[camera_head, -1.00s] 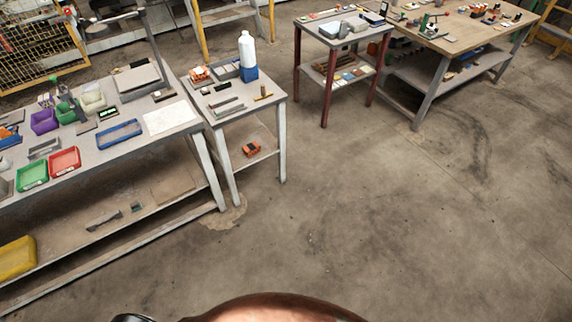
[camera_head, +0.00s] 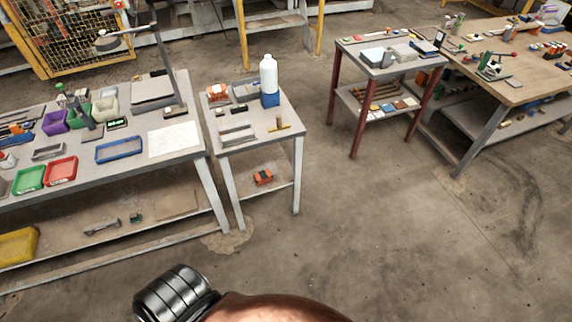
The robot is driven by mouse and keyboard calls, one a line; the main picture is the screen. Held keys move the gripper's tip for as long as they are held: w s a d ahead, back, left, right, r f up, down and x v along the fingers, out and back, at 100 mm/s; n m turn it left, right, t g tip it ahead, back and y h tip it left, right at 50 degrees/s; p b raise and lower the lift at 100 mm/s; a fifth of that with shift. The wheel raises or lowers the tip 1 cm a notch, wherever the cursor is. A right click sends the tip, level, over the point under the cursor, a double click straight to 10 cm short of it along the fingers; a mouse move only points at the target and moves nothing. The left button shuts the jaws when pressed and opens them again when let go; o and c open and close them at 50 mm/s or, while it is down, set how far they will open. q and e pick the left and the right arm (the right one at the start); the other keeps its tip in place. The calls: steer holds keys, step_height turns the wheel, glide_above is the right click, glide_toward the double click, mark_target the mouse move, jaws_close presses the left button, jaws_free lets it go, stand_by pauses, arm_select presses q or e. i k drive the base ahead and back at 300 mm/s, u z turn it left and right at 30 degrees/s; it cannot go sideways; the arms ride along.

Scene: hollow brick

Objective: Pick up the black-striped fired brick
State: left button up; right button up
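A small orange block with dark markings (camera_head: 263,177) lies on the lower shelf of the small grey table. Another orange block with openings (camera_head: 217,93) sits on that table's top, at the back left. Both are too small for me to tell whether either carries black stripes. Neither of my grippers is in view.
The small grey table (camera_head: 228,148) also bears a white bottle (camera_head: 268,72) and tools. A long workbench (camera_head: 130,168) with trays stands left. A red-legged table (camera_head: 358,120) and a wooden bench (camera_head: 500,92) stand right. The floor (camera_head: 370,240) in front is open.

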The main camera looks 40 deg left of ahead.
mark_target(266, 176)
steer(key=u, duration=0.2)
steer(key=i, duration=1)
steer(key=u, duration=0.45)
